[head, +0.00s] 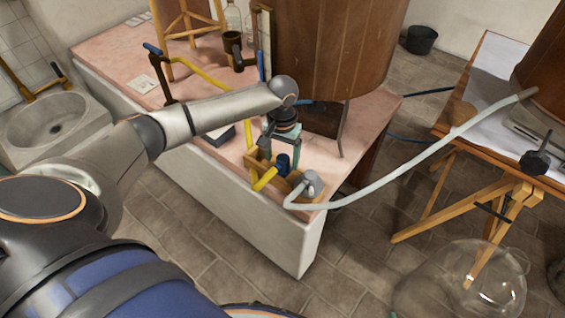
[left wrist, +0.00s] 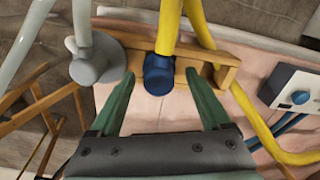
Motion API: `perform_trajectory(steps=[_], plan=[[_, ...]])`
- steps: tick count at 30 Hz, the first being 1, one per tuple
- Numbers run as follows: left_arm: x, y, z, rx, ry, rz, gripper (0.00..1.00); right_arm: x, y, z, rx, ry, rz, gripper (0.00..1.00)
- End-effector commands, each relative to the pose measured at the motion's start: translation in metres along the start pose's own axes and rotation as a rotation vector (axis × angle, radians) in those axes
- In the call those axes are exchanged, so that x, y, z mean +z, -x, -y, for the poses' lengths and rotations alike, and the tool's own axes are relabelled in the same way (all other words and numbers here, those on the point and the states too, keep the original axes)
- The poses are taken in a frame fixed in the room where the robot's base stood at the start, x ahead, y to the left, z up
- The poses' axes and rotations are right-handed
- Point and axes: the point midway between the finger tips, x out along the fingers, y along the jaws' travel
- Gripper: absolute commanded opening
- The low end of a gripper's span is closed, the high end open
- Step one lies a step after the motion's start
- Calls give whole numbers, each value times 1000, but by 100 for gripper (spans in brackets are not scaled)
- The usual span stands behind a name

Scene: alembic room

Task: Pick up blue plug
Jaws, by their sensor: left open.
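The blue plug (head: 283,162) sits at the end of a yellow hose by a wooden holder (left wrist: 218,54) near the front corner of the pink-topped bench. In the left wrist view the blue plug (left wrist: 158,76) is in the middle, its round end facing the camera. My left gripper (head: 266,146) is above the holder, pointing down. In the left wrist view its green fingers (left wrist: 160,78) are open, one on each side of the plug, with gaps between. I cannot tell how far the tips are from it in depth. My right gripper is not in view.
A grey plug (head: 312,184) on a pale hose (head: 430,157) is beside the blue one. A large wooden vat (head: 335,45) stands behind.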

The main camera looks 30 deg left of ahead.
Motion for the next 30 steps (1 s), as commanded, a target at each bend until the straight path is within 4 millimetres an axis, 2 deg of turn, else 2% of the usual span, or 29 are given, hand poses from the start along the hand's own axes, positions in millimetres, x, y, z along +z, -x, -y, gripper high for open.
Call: perform_trajectory(steps=[1,4,12,30], plan=[[0,-9,-1,1,0,0,81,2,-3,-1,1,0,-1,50],[0,-17,-1,0,-1,0,81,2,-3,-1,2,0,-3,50],[0,-18,-1,1,-1,-2,80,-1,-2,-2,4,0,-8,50],[-1,-17,-1,1,-1,-2,12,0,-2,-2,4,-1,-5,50]])
